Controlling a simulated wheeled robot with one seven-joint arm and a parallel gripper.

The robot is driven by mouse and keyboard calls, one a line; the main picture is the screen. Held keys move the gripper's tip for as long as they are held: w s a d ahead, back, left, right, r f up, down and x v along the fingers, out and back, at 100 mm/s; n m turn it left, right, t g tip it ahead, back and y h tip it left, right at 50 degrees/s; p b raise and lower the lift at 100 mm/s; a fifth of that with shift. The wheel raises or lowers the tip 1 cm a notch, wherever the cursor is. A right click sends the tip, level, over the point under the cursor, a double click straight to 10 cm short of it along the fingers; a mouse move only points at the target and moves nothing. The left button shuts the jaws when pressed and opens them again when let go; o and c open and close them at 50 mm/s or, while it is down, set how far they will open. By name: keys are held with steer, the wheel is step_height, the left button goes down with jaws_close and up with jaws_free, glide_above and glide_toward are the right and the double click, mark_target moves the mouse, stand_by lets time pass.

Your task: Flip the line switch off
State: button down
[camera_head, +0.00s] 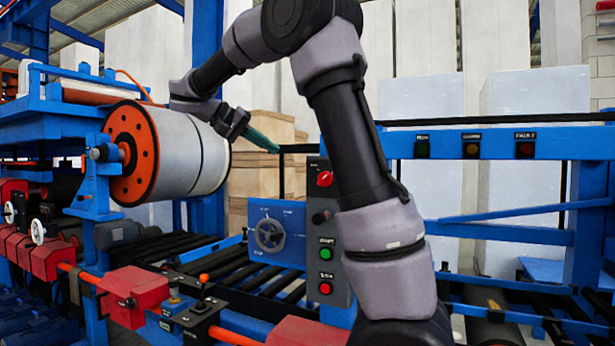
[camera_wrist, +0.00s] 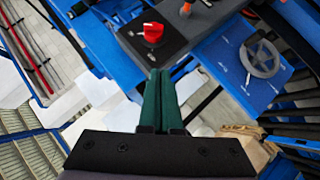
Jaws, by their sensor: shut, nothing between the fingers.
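A red rotary switch (camera_head: 325,179) sits at the top of a grey control panel (camera_head: 339,270), the likeliest line switch; its label is too small to read. It also shows in the wrist view as a red knob (camera_wrist: 153,32) with a pale mark on it. My gripper (camera_head: 277,150) has green fingers, shut and empty, up and to the left of the switch in the head view. In the wrist view the closed fingertips (camera_wrist: 160,72) point toward the panel, just below the knob and seemingly apart from it.
Below the switch are a black knob (camera_head: 320,217), a green button (camera_head: 326,253) and a red button (camera_head: 325,288). A blue box with a handwheel (camera_head: 270,235) stands left of the panel. A blue rail (camera_head: 500,143) runs right.

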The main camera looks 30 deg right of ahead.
steer(key=shift+d, duration=0.1)
glide_toward(318, 181)
steer(key=w+d, duration=0.2)
steer(key=d, duration=0.2)
steer(key=shift+s+d+f, duration=0.2)
steer(key=shift+s+f, duration=0.05)
steer(key=shift+f, duration=0.3)
steer(key=shift+s+d+f, duration=0.2)
steer(key=shift+s+f, duration=0.1)
steer(key=shift+f, duration=0.3)
steer(key=shift+s+d+f, duration=0.3)
steer(key=shift+f, duration=0.15)
